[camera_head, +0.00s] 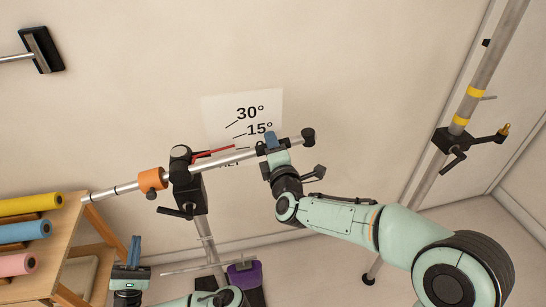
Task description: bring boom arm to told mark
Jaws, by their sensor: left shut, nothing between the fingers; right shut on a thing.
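The boom arm (228,159) is a silver tube on a black pivot head (187,180), tilted up toward the right. It carries an orange collar (152,180) on its left part and a black cap (308,137) at its right end. A red pointer (213,153) lies just above the tube by the pivot. A white card (240,108) behind it shows 30° and 15° marks; its lower lettering is partly hidden by the boom. My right gripper (271,143) is shut on the boom near its right end. My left gripper (135,249) is shut and empty, below the boom.
A wooden rack (97,222) with yellow, blue and pink rolls stands at the left. A purple bag-like thing (245,275) is near the stand's foot. A silver pole with yellow bands (475,92) and a black clamp stands at the right. A black-headed fixture (41,50) is upper left.

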